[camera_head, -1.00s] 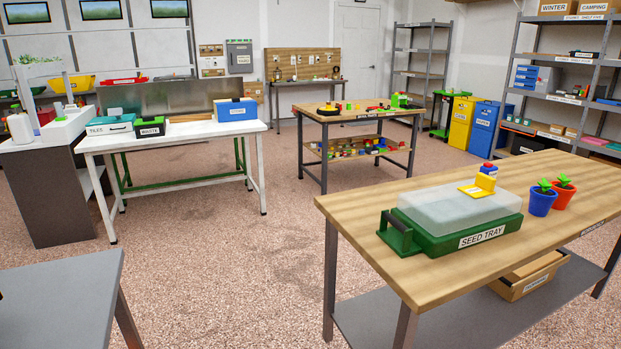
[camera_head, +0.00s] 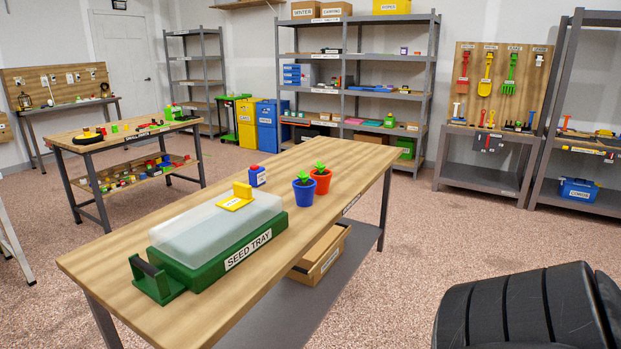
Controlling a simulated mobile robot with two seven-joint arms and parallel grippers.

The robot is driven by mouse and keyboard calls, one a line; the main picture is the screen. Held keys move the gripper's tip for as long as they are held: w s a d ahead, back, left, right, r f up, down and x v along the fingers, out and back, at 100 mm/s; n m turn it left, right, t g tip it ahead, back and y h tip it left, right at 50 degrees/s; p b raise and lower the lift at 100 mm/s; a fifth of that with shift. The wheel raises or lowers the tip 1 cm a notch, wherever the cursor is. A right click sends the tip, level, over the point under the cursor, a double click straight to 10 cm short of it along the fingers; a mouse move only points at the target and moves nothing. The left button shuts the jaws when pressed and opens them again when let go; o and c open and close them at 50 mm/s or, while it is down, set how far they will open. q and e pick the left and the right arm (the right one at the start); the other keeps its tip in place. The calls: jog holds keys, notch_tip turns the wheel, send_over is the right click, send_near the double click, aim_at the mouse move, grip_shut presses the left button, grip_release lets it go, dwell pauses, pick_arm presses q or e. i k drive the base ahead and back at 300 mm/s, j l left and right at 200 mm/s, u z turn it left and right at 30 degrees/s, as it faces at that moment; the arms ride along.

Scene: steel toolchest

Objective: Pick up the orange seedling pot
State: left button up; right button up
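The orange seedling pot (camera_head: 321,181), orange-red with a green seedling in it, stands upright on the wooden workbench (camera_head: 345,161). A blue seedling pot (camera_head: 303,194), also with a green seedling, stands just to its left and nearer. A green seed tray (camera_head: 228,256) with a clear lid (camera_head: 213,232) sits on the same bench, left of the pots. Neither of my grippers shows in the head view. A dark ribbed part at the lower right looks like part of my own arm.
A blue-and-white small container (camera_head: 257,176) stands behind the seed tray. A cardboard box (camera_head: 320,254) sits on the bench's lower shelf. Grey shelving (camera_head: 437,80) and a tool board (camera_head: 497,84) stand at the back. The floor right of the bench is clear.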

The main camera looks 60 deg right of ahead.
aim_at(322, 176)
jog(key=l+u, duration=0.1)
jog(key=l, duration=0.65)
jog(key=l+u, duration=0.15)
jog(key=l, duration=0.6)
jog(key=l+u, duration=0.1)
jog(key=l, duration=0.65)
jog(key=k+l+u, duration=0.1)
jog(key=l, duration=0.6)
jog(key=k+l+u, duration=0.1)
jog(key=l, duration=0.65)
